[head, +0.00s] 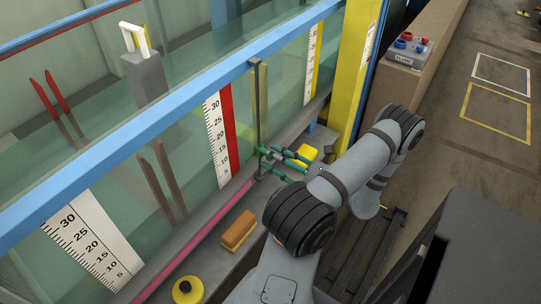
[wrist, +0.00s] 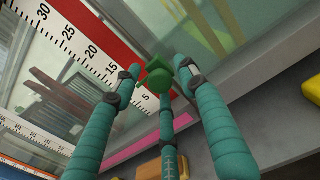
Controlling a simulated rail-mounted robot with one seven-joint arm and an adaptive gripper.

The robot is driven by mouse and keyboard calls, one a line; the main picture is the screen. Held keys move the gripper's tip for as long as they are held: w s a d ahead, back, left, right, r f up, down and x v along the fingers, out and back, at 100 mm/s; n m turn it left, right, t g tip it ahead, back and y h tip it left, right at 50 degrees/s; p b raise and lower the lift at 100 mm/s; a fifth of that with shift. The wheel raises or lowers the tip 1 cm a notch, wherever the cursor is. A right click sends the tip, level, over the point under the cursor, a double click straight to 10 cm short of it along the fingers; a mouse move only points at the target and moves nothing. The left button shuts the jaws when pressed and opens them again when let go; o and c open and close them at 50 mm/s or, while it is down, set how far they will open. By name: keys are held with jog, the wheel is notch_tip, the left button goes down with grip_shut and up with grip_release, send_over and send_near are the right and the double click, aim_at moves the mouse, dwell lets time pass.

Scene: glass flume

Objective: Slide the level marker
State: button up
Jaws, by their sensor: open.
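The level marker appears to be the small green piece with a rounded knob (wrist: 158,76), in front of the glass beside the scale's red strip in the wrist view. In the head view my gripper (head: 268,158) is at the dark upright rod (head: 258,95) on the flume's front. There I cannot tell the marker from the fingers. The white scale (head: 216,135) stands left of the rod.
The blue top rail (head: 150,130) runs above the glass. On the ledge below are an orange-brown block (head: 238,231), a yellow block (head: 307,154) and a round yellow item (head: 187,290). A yellow post (head: 354,70) and a control box (head: 408,50) stand to the right.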

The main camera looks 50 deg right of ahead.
jog(key=shift+w, duration=0.45)
jog(key=shift+c, duration=0.3)
